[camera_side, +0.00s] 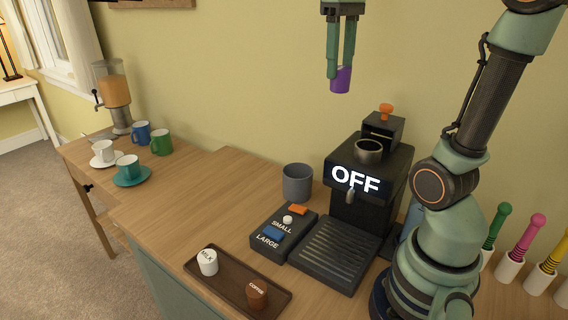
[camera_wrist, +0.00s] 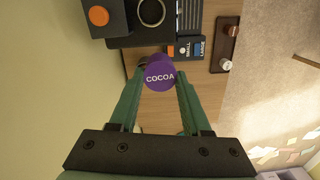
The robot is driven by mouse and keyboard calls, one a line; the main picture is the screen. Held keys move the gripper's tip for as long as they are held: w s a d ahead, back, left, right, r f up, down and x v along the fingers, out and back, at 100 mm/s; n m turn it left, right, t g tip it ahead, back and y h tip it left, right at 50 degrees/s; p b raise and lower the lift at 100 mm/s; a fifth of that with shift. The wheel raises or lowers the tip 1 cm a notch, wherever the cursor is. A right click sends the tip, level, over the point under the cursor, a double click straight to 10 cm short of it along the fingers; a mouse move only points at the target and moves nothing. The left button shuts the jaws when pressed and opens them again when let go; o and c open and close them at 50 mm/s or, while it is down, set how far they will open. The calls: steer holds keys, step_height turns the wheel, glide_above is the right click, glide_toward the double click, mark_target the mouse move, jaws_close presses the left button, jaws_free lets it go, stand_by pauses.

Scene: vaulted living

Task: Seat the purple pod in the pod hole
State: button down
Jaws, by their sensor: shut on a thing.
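The purple pod (camera_side: 341,80) is held between the fingertips of my gripper (camera_side: 340,68), high above the coffee machine. In the wrist view the pod's purple top (camera_wrist: 159,77) reads COCOA, and my gripper (camera_wrist: 158,84) is shut on it. The black coffee machine (camera_side: 367,180) shows OFF on its front. A round metal-rimmed pod hole (camera_side: 369,150) is on its top, below and slightly right of the pod. The hole also shows in the wrist view (camera_wrist: 151,12), beyond the pod. A raised black block with an orange knob (camera_side: 385,112) stands behind the hole.
A button box (camera_side: 284,234) marked SMALL and LARGE and a grey cup (camera_side: 297,182) stand left of the machine. A brown tray (camera_side: 237,283) holds milk and coffee pods. Mugs and a juice dispenser (camera_side: 115,92) are far left. Colored-handled tools (camera_side: 528,236) stand at right.

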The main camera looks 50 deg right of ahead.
steer(key=s+d+r, duration=0.1)
steer(key=s+r, duration=0.6)
steer(key=shift+m, duration=0.4)
step_height(320, 180, down, 20)
steer(key=shift+s+d+r, duration=0.1)
steer(key=shift+f, duration=0.25)
steer(key=shift+f, duration=0.45)
steer(key=c, duration=0.6)
jaws_free()
steer(key=shift+c, duration=0.2)
step_height(320, 180, up, 13)
steer(key=w+a+f+n+t, duration=0.2)
steer(key=w+a+f+t, duration=0.3)
steer(key=w+a+f, duration=0.4)
steer(key=a+f, duration=0.2)
steer(key=a, duration=0.2)
steer(key=shift+f+n+t, duration=0.3)
steer(key=shift+f+t, duration=0.1)
